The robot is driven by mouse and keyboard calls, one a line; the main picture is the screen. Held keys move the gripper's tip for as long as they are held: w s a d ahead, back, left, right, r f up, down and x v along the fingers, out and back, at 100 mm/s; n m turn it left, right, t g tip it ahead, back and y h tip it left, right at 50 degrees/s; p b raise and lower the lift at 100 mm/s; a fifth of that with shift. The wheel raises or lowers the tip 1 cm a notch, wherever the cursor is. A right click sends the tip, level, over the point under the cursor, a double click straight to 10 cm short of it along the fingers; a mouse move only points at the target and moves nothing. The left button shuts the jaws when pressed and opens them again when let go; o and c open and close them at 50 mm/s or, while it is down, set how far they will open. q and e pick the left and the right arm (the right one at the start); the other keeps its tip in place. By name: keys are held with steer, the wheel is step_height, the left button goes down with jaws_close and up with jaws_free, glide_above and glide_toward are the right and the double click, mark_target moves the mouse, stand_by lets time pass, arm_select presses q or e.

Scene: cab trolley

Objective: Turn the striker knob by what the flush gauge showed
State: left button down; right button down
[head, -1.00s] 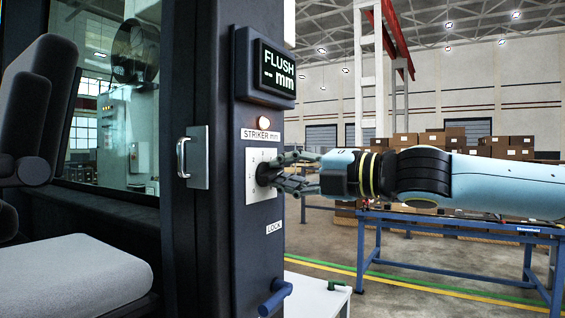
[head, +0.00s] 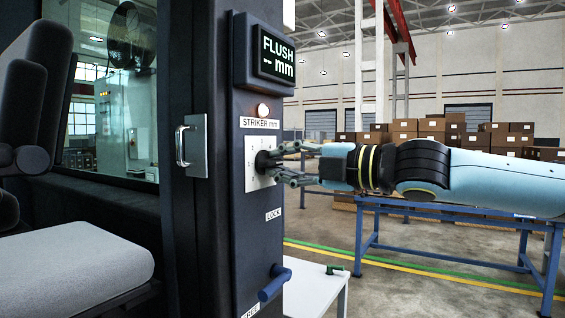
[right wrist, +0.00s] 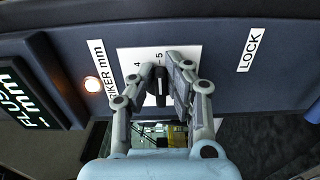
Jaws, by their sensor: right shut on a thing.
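The striker knob (head: 264,160) is a small dark knob on a white dial plate (head: 252,176) on the dark cab post. My right gripper (head: 275,160) reaches in from the right, its fingers closed on the knob. In the right wrist view the black knob (right wrist: 160,84) sits between the two fingers, with the numbers 4 and 5 legible on the plate; the other marks are hidden or too small. The flush gauge display (head: 277,56) reads "FLUSH -- mm", with dashes instead of a number. My left gripper is out of view.
A lit lamp (head: 263,110) sits above the "STRIKER mm" label (head: 259,123). Below the dial are a LOCK label (head: 273,214) and a blue handle (head: 274,283). A metal door handle (head: 191,146) is left of the plate. A blue-framed table (head: 455,213) stands behind my right arm.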

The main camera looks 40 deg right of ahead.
steer(key=c, duration=1.4)
jaws_free()
steer(key=shift+d, duration=0.1)
steer(key=shift+o, duration=0.2)
